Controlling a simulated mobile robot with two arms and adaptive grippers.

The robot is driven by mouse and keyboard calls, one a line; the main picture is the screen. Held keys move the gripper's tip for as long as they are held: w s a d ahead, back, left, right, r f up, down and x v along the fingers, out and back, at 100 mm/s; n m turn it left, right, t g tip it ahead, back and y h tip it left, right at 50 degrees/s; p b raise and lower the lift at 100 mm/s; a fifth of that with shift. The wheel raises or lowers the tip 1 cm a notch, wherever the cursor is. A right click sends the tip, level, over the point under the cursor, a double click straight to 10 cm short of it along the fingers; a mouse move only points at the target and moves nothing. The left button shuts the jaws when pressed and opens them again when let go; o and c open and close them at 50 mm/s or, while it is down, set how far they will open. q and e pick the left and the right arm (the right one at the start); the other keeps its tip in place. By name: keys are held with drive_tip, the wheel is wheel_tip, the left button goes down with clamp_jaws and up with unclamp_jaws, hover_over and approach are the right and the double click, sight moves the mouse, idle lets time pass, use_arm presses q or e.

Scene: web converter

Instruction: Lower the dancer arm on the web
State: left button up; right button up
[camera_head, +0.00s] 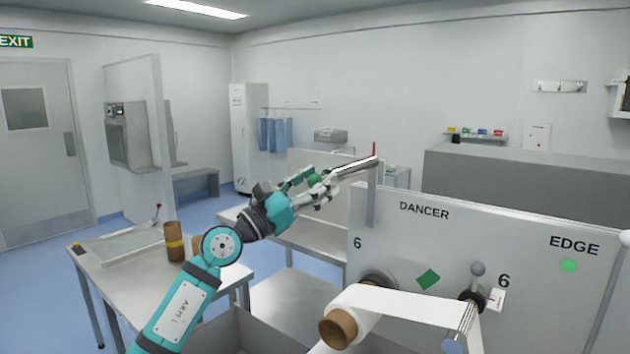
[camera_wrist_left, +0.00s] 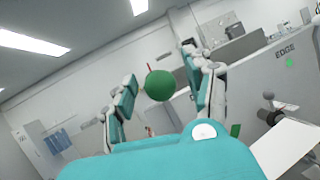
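The dancer arm (camera_head: 356,166) is a pale metal bar, raised and slanting up to the right towards a red pointer at the top of the panel marked DANCER (camera_head: 424,240). Its green ball knob (camera_head: 315,181) is at the bar's near left end. My left gripper (camera_head: 319,184) is open at the knob. In the left wrist view, the green knob (camera_wrist_left: 159,86) appears between the two finger pads, with a visible gap on each side. The white web (camera_head: 405,303) runs below, over a roll with a brown core (camera_head: 338,328). My right gripper is not in view.
A steel table (camera_head: 120,262) at the left holds a brown roll (camera_head: 174,241) and a tray. A second table stands behind my left arm. A ball-topped lever (camera_head: 478,270) stands by the panel's right part, near the EDGE label. Blue floor is open at the left.

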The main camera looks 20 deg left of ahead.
use_arm(q)
clamp_jaws()
drive_tip(key=shift+w+f, duration=0.1)
drive_tip(key=shift+d, duration=0.1)
drive_tip(key=shift+d+f, duration=0.1)
drive_tip(key=s+d+f+m+g+y+b, duration=0.1)
drive_tip(key=s+d+f+m+g+b, duration=0.1)
drive_tip(key=d+f+m+b, duration=0.4)
drive_tip(key=s+d+f+m+g+b, duration=0.3)
drive_tip(key=d+f+m+b, duration=0.3)
drive_tip(key=d+m, duration=0.3)
drive_tip(key=shift+s+d+f+m+g+y+b, duration=0.2)
drive_tip(key=shift+f+m+g+y+b, duration=0.15)
drive_tip(key=shift+g+b, duration=0.55)
drive_tip(key=shift+r, duration=0.1)
